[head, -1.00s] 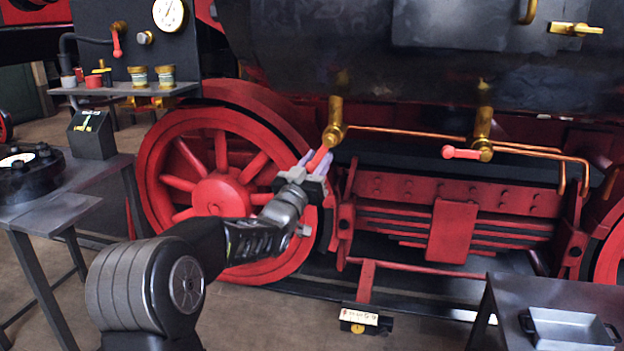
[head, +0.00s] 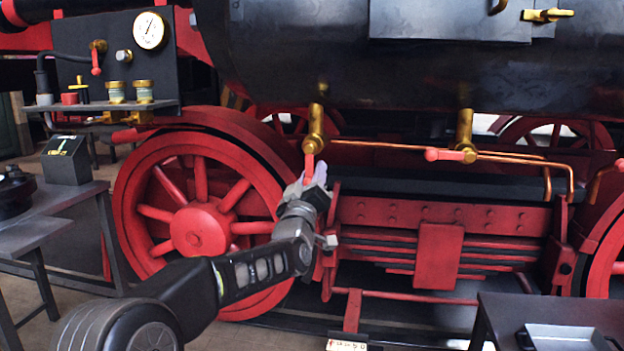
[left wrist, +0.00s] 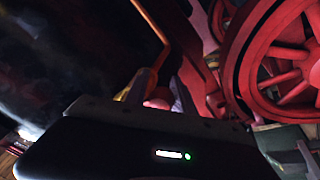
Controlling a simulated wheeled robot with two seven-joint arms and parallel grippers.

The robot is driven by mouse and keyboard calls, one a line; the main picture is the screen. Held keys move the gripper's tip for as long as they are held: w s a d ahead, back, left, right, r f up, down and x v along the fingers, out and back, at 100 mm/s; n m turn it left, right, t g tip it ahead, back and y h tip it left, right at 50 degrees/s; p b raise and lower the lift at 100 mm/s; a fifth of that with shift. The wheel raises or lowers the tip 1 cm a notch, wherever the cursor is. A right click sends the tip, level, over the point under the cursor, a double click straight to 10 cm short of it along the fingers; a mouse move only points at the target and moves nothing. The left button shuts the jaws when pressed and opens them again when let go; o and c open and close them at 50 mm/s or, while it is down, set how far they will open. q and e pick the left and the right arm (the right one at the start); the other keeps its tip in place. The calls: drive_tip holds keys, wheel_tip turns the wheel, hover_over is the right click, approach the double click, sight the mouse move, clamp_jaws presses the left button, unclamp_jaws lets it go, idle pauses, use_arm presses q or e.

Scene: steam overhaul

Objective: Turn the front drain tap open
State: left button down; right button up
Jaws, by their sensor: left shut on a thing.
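Two brass drain taps with red handles hang under the black boiler in the head view. The left tap (head: 315,128) has its red handle (head: 309,163) pointing down. My left gripper (head: 312,184) is shut on that handle from below, and its fingers hide the handle's lower end. In the left wrist view the red handle's round end (left wrist: 157,103) shows between the fingers, above the dark gripper body. The right tap (head: 465,135) has its red handle (head: 440,155) lying level, pointing left. My right gripper is not in view.
Copper pipes (head: 395,145) run right from the taps. A red spoked wheel (head: 195,225) stands left of my forearm. A panel with a gauge (head: 150,31) is at upper left. Benches stand at left (head: 65,205) and lower right (head: 500,310).

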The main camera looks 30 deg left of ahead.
use_arm(q)
drive_tip(key=shift+s+a+r+y, duration=0.1)
drive_tip(key=shift+a+r+y, duration=0.1)
drive_tip(key=shift+y, duration=0.1)
drive_tip(key=c, duration=1.2)
unclamp_jaws()
drive_tip(key=shift+o, duration=0.3)
drive_tip(key=shift+f, duration=0.15)
drive_tip(key=shift+d, duration=0.1)
drive_tip(key=v, duration=0.7)
drive_tip(key=shift+s, duration=0.35)
drive_tip(key=shift+f, duration=0.1)
